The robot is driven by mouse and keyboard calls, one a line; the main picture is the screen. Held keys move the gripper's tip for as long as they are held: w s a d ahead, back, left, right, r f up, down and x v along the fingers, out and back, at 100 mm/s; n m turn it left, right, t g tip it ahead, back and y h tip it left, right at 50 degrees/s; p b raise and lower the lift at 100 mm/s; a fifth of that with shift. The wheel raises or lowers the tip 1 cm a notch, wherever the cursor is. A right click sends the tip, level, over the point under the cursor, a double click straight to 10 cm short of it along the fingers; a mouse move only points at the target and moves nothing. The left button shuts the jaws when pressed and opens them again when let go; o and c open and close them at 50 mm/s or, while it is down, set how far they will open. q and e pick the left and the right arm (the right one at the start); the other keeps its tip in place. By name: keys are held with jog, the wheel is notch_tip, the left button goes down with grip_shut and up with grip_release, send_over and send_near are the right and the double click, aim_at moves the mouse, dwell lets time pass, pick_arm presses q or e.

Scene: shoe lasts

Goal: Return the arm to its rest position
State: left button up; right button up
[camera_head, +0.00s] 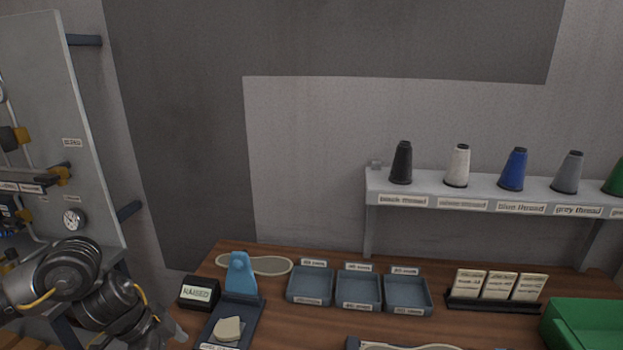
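My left arm comes in at the lower left, with dark, rounded joints and a yellow cable. Its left gripper (165,332) is at the bottom edge, just left of the wooden table (222,262). Only part of the gripper shows, and I cannot tell whether it is open or shut or whether it holds anything. My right arm and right gripper are not in view.
A small "RAISED" sign (200,292) and a dark tray with a blue upright piece (240,274) stand near the gripper. Blue-grey bins (310,299), a card holder (490,304) and a green crate (575,312) lie rightward. A grey panel (75,130) rises behind the arm.

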pick_arm(q)
jog(key=s+d+f+t+h, duration=0.1)
jog(key=d+f+t+h, duration=0.15)
jog(key=d, duration=0.65)
jog(key=s+d+f+t+h, duration=0.15)
jog(key=d+t, duration=0.25)
jog(key=d, duration=0.6)
jog(key=s+a+f+n+g+y, duration=0.2)
jog(key=s+a+f+n+y, duration=0.3)
jog(key=s+a, duration=0.4)
jog(key=s+a+f+n+g+y, duration=0.2)
jog(key=s+a+f+n+y, duration=0.1)
jog(key=s+a+f+n, duration=0.55)
jog(key=s+d+f+m+g+b, duration=0.1)
jog(key=s+f, duration=0.1)
jog(key=f, duration=1.1)
jog(key=s+d+f+m+g, duration=0.1)
jog(key=s+f, duration=0.1)
jog(key=f, duration=1)
jog(key=s+a+f, duration=0.2)
jog(key=s+f, duration=0.6)
jog(key=s+a+f, duration=0.1)
jog(key=s+f, duration=0.7)
jog(key=f, duration=0.1)
jog(key=shift+s+a+f+g+b, duration=0.15)
jog(key=shift+s+a+g+b, duration=0.2)
jog(key=shift+g+b, duration=0.1)
